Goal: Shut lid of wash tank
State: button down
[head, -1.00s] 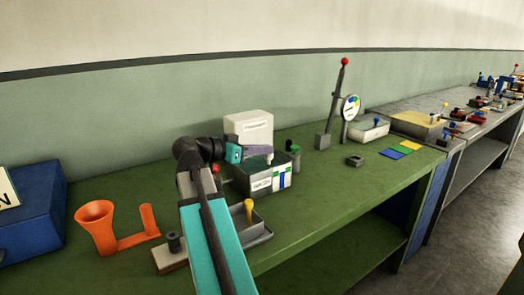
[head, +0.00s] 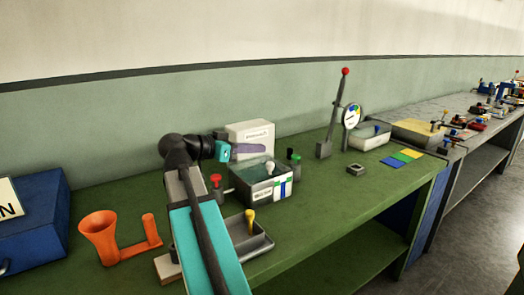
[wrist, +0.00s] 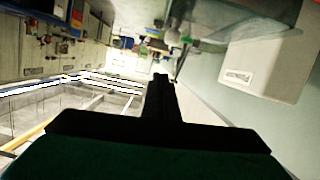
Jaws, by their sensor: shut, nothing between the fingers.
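The wash tank (head: 262,190) looks like the small dark box with a white label and blue-and-white stripes on its front, on the green bench. A grey, glassy lid (head: 258,171) with a pale knob (head: 270,167) lies across its top and looks flat; I cannot tell if a small gap is left at the rim. My gripper (head: 262,150) is shut and empty, above the tank's back edge and in front of a white box. In the wrist view my shut fingers (wrist: 160,82) point along the bench, and the tank is not clearly seen there.
The white labelled box (head: 250,135) stands just behind the tank; it also shows in the wrist view (wrist: 265,60). A red-topped knob (head: 216,187), a grey tray (head: 248,238) and a green-capped item (head: 294,160) stand close by. Bench right of the tank is mostly clear.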

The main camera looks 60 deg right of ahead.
jog(key=v, duration=0.6)
jog(key=shift+a, duration=0.2)
dwell(0.4)
